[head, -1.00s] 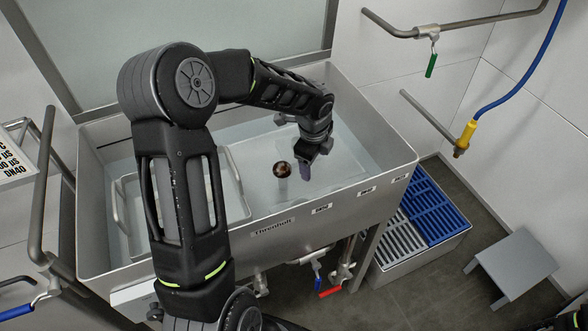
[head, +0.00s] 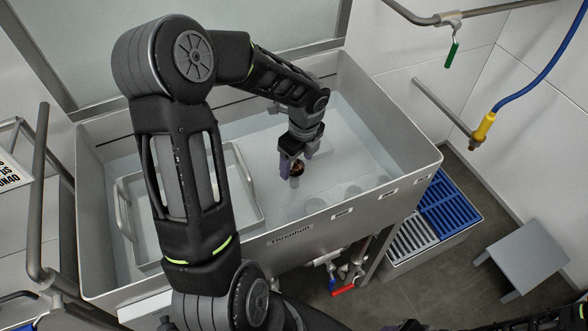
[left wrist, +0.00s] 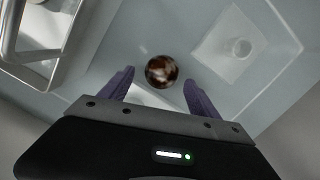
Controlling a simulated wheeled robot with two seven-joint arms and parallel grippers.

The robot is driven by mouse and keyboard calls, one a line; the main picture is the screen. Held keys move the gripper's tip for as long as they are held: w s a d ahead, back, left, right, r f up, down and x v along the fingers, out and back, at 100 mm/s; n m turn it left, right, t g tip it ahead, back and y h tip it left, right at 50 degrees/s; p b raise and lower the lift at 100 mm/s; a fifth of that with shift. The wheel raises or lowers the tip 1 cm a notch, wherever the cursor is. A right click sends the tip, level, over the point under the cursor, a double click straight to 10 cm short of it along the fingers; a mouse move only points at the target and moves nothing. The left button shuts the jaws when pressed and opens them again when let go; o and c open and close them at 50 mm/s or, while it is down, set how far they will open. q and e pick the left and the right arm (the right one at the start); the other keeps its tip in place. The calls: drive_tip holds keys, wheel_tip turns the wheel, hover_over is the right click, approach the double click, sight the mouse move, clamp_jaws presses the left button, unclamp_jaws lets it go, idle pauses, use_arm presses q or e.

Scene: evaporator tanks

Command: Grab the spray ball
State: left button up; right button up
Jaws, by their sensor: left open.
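The spray ball (head: 297,168) is a small, shiny brown ball in the pale tank (head: 205,255). In the left wrist view the spray ball (left wrist: 161,71) sits centrally, just beyond the line of the fingertips. My left gripper (head: 296,173) reaches down into the tank over the ball. Its two purple fingers, also in the left wrist view (left wrist: 160,87), are apart on either side of the ball, with gaps to it. The fingers partly hide the ball in the head view. My right gripper is not seen.
A wire-handled tray (head: 262,192) stands inside the tank left of the ball. Faint round shapes lie to its right. Outside are a blue and grey grated crate (head: 445,203), a grey stool (head: 525,255) and a blue hose with a yellow nozzle (head: 485,126).

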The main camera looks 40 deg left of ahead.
sight(295, 176)
use_arm(q)
drive_tip(key=shift+a+f, duration=0.2)
drive_tip(key=shift+f, duration=1.1)
drive_tip(key=f, duration=0.5)
drive_tip(key=shift+w+a+f, duration=0.1)
drive_tip(key=shift+w+a, duration=0.05)
drive_tip(key=shift+a, duration=0.2)
clamp_jaws()
